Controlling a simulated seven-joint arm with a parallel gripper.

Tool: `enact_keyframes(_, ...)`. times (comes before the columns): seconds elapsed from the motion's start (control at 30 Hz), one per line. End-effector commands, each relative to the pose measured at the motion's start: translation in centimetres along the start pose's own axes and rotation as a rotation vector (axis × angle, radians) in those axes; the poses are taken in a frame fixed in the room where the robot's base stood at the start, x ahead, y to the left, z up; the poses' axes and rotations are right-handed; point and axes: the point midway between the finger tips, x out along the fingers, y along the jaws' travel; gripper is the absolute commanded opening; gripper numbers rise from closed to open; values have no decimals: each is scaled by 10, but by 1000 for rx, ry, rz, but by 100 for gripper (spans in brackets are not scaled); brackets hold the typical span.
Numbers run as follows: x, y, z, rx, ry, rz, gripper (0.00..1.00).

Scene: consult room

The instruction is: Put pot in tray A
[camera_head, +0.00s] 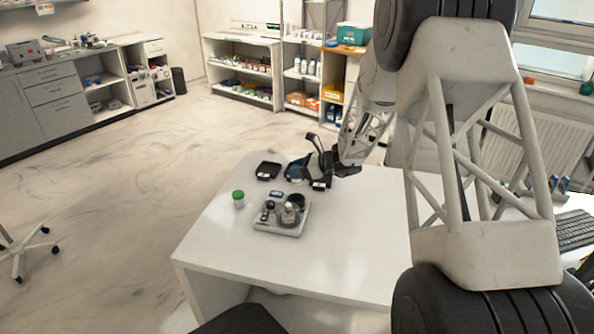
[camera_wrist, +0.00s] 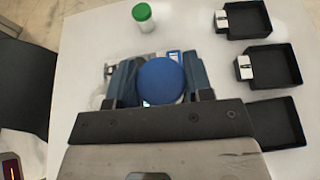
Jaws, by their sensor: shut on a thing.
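My gripper (camera_wrist: 158,82) is shut on a pot with a round blue lid (camera_wrist: 160,80), one finger on each side of it. In the head view my gripper (camera_head: 297,174) is over the white table, and a bit of the blue pot (camera_head: 293,173) shows at its fingers. In the wrist view three black trays stand at the right: far (camera_wrist: 262,33), middle (camera_wrist: 280,82) and near (camera_wrist: 285,137). The near one is partly hidden by my gripper. White labels sit on the far and middle trays; I cannot read which is tray A.
A white jar with a green lid (camera_head: 238,199) stands at the table's left. A pale tray (camera_head: 289,230) holding several small items is at the table's middle. The table's front (camera_head: 330,260) is clear. A dark chair (camera_wrist: 22,90) is beside the table.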

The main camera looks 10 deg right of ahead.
Motion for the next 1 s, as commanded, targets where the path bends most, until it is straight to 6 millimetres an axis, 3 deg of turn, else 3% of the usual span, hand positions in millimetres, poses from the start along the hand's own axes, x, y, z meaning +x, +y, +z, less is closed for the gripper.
enact_keyframes(0.17, 3, -11, -11, 13, 0, -28, 21)
enact_keyframes(0.6, 13, -61, -55, 71, 0, -169, 21)
enact_keyframes(1.0, 14, -64, -58, 74, 0, -178, 21)
